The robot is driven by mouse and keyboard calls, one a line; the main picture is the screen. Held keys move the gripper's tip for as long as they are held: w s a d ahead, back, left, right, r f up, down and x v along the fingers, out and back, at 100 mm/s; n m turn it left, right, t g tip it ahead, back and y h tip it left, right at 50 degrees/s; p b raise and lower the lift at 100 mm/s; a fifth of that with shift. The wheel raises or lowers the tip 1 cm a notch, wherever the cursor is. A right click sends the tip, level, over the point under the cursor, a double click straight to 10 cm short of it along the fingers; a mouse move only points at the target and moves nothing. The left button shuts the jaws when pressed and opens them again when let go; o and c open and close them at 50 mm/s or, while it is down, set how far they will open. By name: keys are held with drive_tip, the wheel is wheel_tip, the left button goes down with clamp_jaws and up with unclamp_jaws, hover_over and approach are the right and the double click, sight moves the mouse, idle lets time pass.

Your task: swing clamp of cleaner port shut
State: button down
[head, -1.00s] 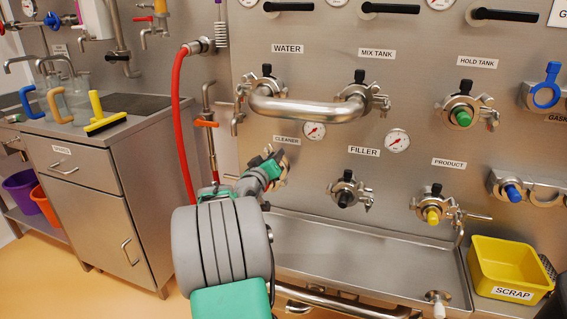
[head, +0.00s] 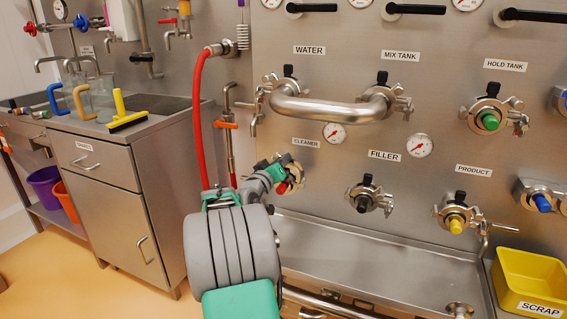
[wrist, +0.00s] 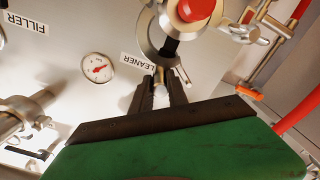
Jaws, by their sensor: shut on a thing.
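The cleaner port (head: 283,188) sits below the CLEANER label and has a red cap. It is partly hidden by my gripper in the head view. In the wrist view, upside down, the red cap (wrist: 193,9) is at the top edge, with the metal clamp (wrist: 147,32) around and below it. My gripper (wrist: 161,88) is shut on a small metal part of the clamp beside the tab. It also shows in the head view (head: 280,168). Whether the clamp ring is closed, I cannot tell.
A red hose (head: 199,120) hangs left of the port. The bent water pipe (head: 330,108) is above it. The filler port (head: 366,195) is to the right. A steel trough (head: 390,255) lies below, with a yellow scrap bin (head: 530,283) at its right.

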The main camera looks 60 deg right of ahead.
drive_tip(key=w+f+b, duration=0.2)
drive_tip(key=shift+w+a+f+b, duration=0.2)
drive_tip(key=shift+w+f+b, duration=0.1)
drive_tip(key=shift+w, duration=0.1)
